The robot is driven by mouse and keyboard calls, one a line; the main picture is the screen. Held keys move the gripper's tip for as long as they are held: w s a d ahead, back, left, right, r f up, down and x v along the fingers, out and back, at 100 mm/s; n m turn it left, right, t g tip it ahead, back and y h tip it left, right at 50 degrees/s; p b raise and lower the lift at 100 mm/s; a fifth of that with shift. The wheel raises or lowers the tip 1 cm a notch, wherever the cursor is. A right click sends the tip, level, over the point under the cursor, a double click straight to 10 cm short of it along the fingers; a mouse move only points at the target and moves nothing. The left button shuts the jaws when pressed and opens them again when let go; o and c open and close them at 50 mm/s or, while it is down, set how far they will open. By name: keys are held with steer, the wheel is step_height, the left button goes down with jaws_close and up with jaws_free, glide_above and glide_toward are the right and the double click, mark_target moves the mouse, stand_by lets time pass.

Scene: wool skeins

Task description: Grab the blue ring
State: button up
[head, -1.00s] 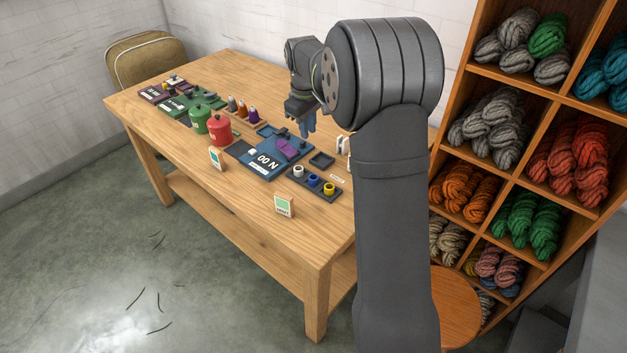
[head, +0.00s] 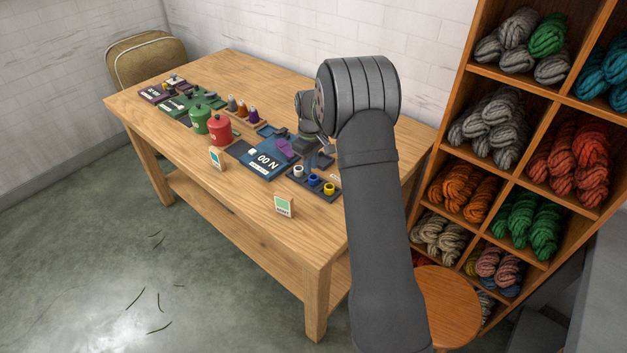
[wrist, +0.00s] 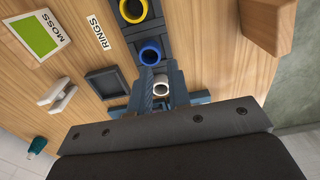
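The blue ring (head: 313,181) stands in the middle of a dark rack (head: 300,182), between a white ring (head: 298,170) and a yellow ring (head: 329,188). In the wrist view the blue ring (wrist: 150,52) is just beyond my fingertips and clear of them. The white ring (wrist: 160,85) shows in the gap between the two fingers of my gripper (wrist: 162,90); I cannot tell if they touch it. My gripper looks open, with nothing held. In the head view my arm partly hides the gripper, which is low over the table behind the rack.
A small dark tray (wrist: 103,83) and a white spool-like piece (wrist: 57,97) are beside the rack. A blue board (head: 262,165), a red canister (head: 219,130) and a green canister (head: 199,119) stand farther left. The table front is mostly clear (head: 270,230).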

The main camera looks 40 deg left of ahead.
mark_target(311, 176)
step_height(311, 176, down, 6)
steer(key=shift+w+a+r, duration=0.15)
jaws_close()
